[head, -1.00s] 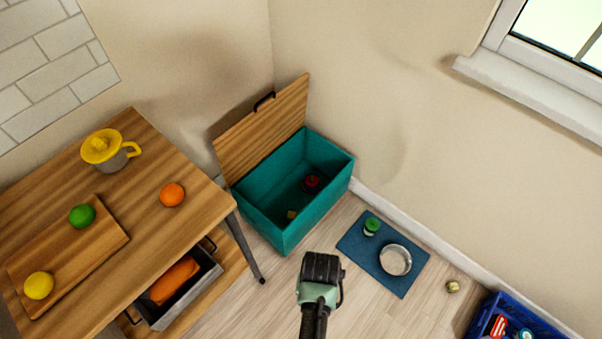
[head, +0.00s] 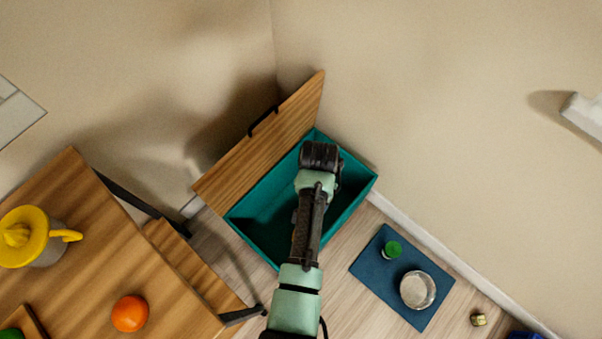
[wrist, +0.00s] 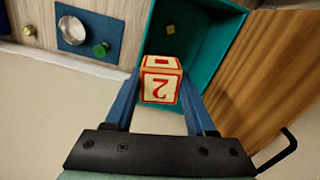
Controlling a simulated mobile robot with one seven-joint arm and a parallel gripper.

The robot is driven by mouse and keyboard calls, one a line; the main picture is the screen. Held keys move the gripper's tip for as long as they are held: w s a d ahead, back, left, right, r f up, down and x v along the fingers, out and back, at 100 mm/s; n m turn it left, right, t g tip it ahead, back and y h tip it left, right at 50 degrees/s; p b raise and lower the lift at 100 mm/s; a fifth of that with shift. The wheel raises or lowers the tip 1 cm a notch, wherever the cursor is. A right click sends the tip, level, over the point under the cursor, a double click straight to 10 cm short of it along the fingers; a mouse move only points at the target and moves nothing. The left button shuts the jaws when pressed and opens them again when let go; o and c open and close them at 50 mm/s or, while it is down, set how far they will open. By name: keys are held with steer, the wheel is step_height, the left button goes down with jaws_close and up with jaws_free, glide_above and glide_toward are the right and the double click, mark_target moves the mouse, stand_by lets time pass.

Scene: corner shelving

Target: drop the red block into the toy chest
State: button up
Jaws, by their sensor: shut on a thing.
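The toy chest (head: 262,207) is a teal box with its wooden lid (head: 262,135) standing open, near the wall corner. My gripper (head: 320,153) is over the chest in the head view. In the wrist view my gripper (wrist: 160,92) is shut on the red block (wrist: 160,80), a cream cube with red edges and a red "2". The teal chest (wrist: 205,50) lies beyond the block in that view, with a small yellowish block (wrist: 170,29) inside. In the head view my arm hides the held block and part of the chest's inside.
A wooden table (head: 90,270) with an orange (head: 130,313) stands at left.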

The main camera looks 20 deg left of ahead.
steer(key=w+a+f+m+b, duration=0.4)
steer(key=w+a+f+b, duration=0.45)
steer(key=b, duration=1.15)
steer(key=w+d+f+m+b, duration=0.1)
steer(key=f+m+b, duration=0.1)
steer(key=f+b, duration=0.4)
steer(key=w+d+f+m+b, duration=0.2)
steer(key=f+b, duration=0.5)
steer(key=b, duration=0.7)
steer(key=shift+w+d+m, duration=0.3)
steer(key=shift+m, duration=0.3)
step_height(320, 180, down, 6)
steer(key=b, duration=0.9)
steer(key=shift+r, duration=0.1)
steer(key=shift+b, duration=0.3)
steer(key=o, duration=1.4)
